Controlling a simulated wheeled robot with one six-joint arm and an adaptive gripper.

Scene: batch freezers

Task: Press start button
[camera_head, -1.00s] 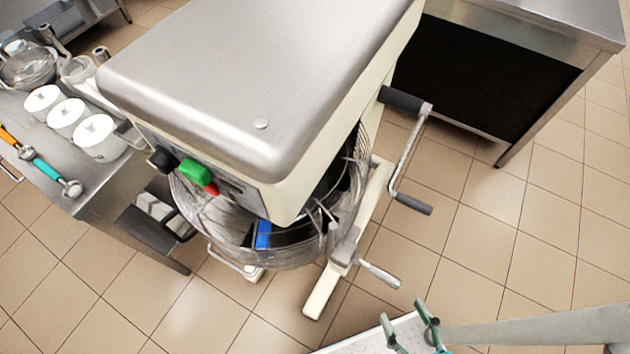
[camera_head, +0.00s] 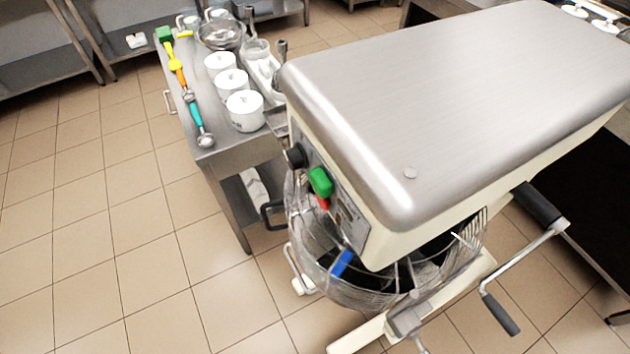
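A large mixer machine (camera_head: 440,110) with a brushed steel top stands right of centre in the head view. On its front panel are a green button (camera_head: 320,182), a red button (camera_head: 323,202) just below it, and a black knob (camera_head: 295,156) to the upper left. I take the green one to be the start button; no label is readable. A wire guard (camera_head: 335,285) with a blue piece (camera_head: 342,263) sits below the panel. My gripper does not show in the head view.
A crank handle (camera_head: 515,270) juts from the mixer's right side. Tiled floor (camera_head: 120,250) is open at the left and front.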

